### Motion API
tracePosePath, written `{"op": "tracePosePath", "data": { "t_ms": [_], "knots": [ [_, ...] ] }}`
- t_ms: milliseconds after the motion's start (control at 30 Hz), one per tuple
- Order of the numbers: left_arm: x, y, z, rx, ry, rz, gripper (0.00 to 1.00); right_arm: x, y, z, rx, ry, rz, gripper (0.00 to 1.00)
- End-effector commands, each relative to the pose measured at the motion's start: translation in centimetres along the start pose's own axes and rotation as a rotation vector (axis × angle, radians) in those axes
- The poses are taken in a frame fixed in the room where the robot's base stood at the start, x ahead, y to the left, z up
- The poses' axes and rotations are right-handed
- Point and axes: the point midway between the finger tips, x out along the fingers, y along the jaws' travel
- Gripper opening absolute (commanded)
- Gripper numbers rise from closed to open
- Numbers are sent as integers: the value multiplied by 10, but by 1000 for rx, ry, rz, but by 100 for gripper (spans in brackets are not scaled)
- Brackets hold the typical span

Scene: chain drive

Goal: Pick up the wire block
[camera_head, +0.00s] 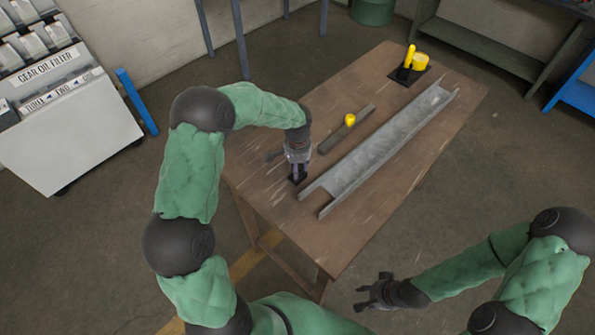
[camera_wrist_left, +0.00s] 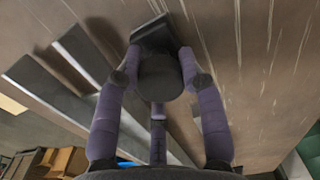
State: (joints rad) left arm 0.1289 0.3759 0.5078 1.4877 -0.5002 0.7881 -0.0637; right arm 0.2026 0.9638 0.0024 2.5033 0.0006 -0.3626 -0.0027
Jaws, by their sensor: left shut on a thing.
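My left gripper (camera_head: 297,174) points down over the left part of the wooden table. In the left wrist view its fingers (camera_wrist_left: 158,80) are closed around a dark round piece with a dark square block end beside it, which I take to be the wire block (camera_wrist_left: 153,35). In the head view only a small black part of the wire block (camera_head: 299,182) shows under the fingers. I cannot tell whether it touches the table. My right gripper (camera_head: 374,291) is empty, its fingers apart, in front of the table.
A long grey metal channel (camera_head: 385,147) lies diagonally across the table (camera_head: 375,215), right of my left gripper. A narrow dark bar (camera_head: 337,137) with a yellow cylinder (camera_head: 350,119) lies beside it. A black plate (camera_head: 402,77) with yellow parts stands at the far end. The near right table area is clear.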

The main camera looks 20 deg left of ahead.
Motion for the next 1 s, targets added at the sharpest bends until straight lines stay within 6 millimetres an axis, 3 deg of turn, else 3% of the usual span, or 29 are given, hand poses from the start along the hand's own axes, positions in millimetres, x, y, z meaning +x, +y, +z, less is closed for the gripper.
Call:
{"op": "tracePosePath", "data": {
  "t_ms": [233,400,700,1000],
  "knots": [
    [-12,0,-1,0,2,-1,0,-2,-1,0,0,0,0,40],
    [-36,0,-1,-1,4,-1,0,-6,-2,0,0,0,0,40],
    [-96,48,-23,5,6,-2,0,-14,-5,0,0,0,0,40],
    [-120,105,-49,4,2,0,0,-17,-6,1,0,0,0,40]
  ]
}}
